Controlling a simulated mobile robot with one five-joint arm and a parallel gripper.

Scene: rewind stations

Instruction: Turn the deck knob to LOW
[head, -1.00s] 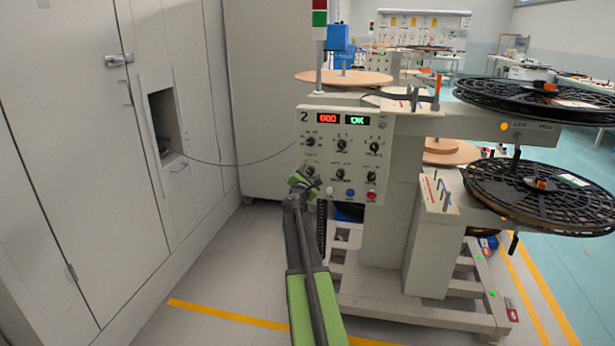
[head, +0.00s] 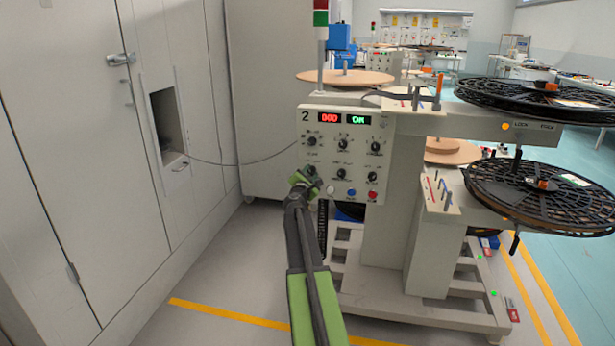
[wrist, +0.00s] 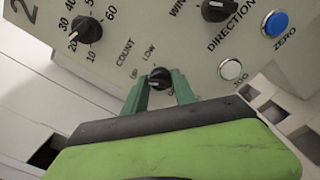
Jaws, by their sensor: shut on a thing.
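The deck knob (wrist: 160,74) is a small black knob low on the control panel, with the word LOW beside it in the wrist view. My gripper (wrist: 160,80) has a green finger on each side of it and is shut on it. The fingers partly cover the lettering around the knob. I cannot tell for sure which label its pointer faces. In the head view my gripper (head: 306,177) is at the lower left of the panel (head: 333,112) and hides the knob.
Other black knobs are close by, including a numbered one (wrist: 86,29) and the direction knob (wrist: 216,8). A white button (wrist: 231,69) and a blue button (wrist: 275,23) are to the right. Black reels (head: 540,195) overhang the right side; cabinets (head: 75,170) stand left.

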